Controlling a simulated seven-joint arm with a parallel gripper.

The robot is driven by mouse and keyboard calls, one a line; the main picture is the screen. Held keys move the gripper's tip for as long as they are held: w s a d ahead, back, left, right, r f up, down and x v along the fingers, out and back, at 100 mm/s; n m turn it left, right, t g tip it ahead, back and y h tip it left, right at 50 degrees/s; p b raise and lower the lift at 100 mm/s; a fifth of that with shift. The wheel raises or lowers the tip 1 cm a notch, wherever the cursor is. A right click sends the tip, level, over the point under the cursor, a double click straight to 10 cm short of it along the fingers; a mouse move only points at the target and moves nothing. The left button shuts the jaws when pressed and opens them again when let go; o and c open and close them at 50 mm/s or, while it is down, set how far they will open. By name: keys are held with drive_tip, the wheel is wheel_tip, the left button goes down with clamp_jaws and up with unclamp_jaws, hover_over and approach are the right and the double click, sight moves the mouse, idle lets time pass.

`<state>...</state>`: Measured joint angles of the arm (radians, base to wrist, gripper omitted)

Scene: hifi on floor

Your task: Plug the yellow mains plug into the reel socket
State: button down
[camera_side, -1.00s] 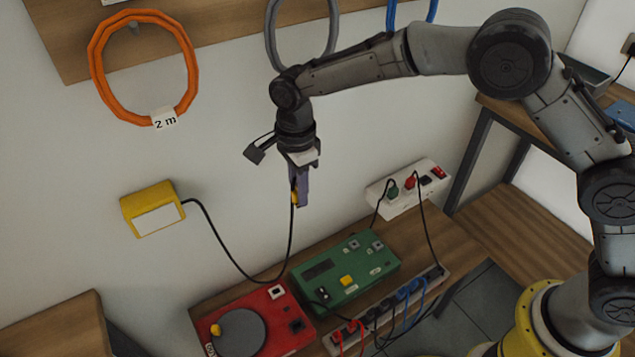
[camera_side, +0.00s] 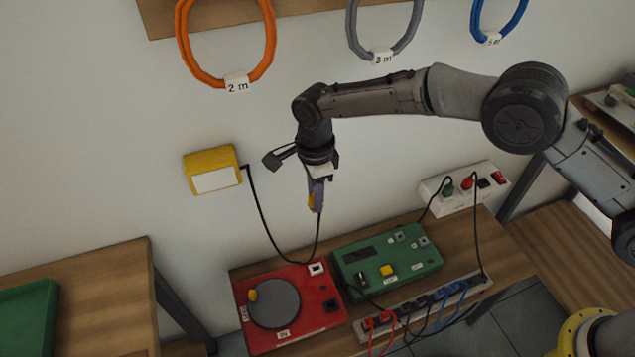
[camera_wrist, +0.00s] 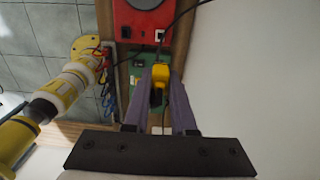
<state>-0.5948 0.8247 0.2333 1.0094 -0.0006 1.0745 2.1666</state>
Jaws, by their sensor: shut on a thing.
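My gripper (camera_side: 317,208) is shut on the yellow mains plug (camera_side: 311,202) and holds it in the air above the bench. In the wrist view, the plug (camera_wrist: 160,74) sits between the two purple fingers of my gripper (camera_wrist: 160,80). Its black cable runs to a yellow wall box (camera_side: 212,171). The red reel unit (camera_side: 262,338) lies below the plug, with a grey disc and a yellow knob. It has a white-framed socket (camera_side: 317,269) and a black socket (camera_side: 332,305). I cannot tell which is the reel socket. The plug's pins are hidden.
A green unit (camera_side: 350,262) stands right of the reel unit. A power strip (camera_side: 475,290) with several cords lies in front. A white wall socket block (camera_side: 440,198) is behind right. Coiled cables hang above. The air around the plug is clear, apart from its cable.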

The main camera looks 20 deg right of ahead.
wheel_tip(320, 180, down, 25)
drive_tip(key=shift+r, duration=0.1)
idle(0.9)
drive_tip(key=shift+f, duration=1.05)
idle(3.6)
drive_tip(key=c, duration=0.7)
unclamp_jaws()
drive_tip(key=shift+o, duration=0.2)
